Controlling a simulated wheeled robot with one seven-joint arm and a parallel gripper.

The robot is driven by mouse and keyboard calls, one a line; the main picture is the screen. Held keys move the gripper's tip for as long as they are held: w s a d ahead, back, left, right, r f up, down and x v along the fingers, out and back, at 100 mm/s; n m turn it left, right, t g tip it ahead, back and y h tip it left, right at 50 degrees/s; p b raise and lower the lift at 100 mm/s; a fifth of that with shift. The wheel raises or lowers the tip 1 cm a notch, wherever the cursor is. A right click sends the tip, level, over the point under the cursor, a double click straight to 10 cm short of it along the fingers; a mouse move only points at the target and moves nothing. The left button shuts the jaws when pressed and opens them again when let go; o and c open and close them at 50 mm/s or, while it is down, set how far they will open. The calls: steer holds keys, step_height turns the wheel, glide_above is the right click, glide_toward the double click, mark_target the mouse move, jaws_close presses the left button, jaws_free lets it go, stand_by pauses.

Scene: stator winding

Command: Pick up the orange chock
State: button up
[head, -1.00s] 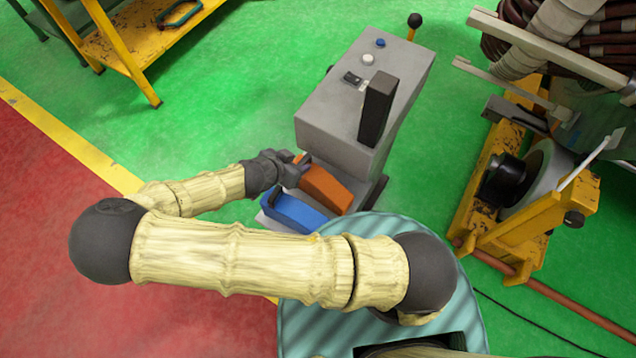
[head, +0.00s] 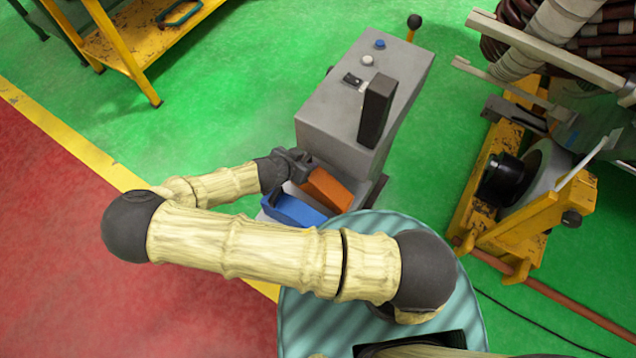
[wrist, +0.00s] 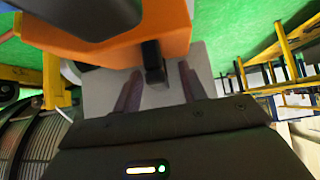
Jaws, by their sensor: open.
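The orange chock (head: 327,189) lies on a light surface at the foot of the grey control box, just right of a blue chock (head: 293,209). My gripper (head: 304,165) is at the far end of the orange chock in the head view, close to the box; whether it touches is unclear. In the wrist view the orange chock (wrist: 174,22) fills the top, with a dark part projecting down towards the space between the fingers. My gripper (wrist: 158,88) is open there, its two fingers apart with nothing clamped between them.
The grey control box (head: 345,110), with buttons and a dark upright block, stands right behind the chocks. A yellow stand (head: 485,195) with a coil machine is at the right. A yellow bench (head: 130,40) is at the upper left.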

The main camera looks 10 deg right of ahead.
steer(key=shift+c, duration=0.2)
jaws_close()
steer(key=shift+r, duration=0.15)
step_height(320, 180, up, 10)
steer(key=shift+f+b, duration=0.1)
steer(key=shift+b, duration=0.2)
stand_by(0.6)
